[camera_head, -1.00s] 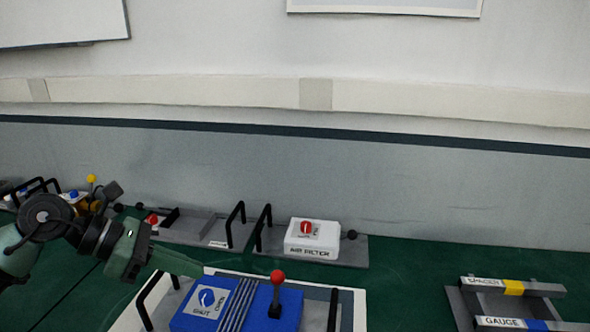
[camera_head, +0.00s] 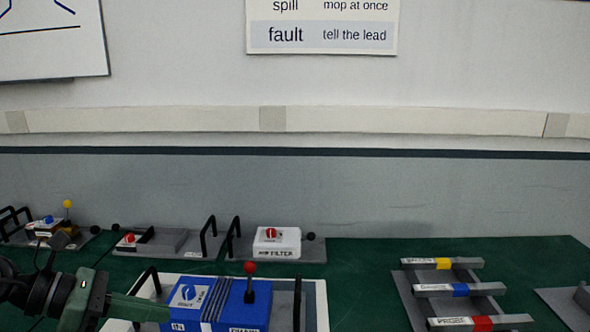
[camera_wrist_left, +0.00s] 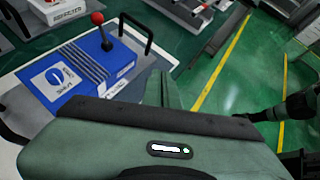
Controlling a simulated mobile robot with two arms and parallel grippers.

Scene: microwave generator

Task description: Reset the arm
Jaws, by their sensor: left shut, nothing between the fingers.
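My left gripper (camera_head: 134,309) comes in from the left in the head view, its green fingers together with nothing between them. It is just left of and in front of the blue box (camera_head: 215,303), which has a red-knobbed lever (camera_head: 250,283) on top. In the left wrist view the blue box (camera_wrist_left: 75,72) lies beyond the green fingers (camera_wrist_left: 161,90). The lever in that view stands upright. My right gripper does not show in the head view.
A white air filter box (camera_head: 277,242) with a red dial stands on a grey plate behind. A rack (camera_head: 405,290) with several labelled bars is at the right. Black handles stand around the blue box. The green bench between box and rack is clear.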

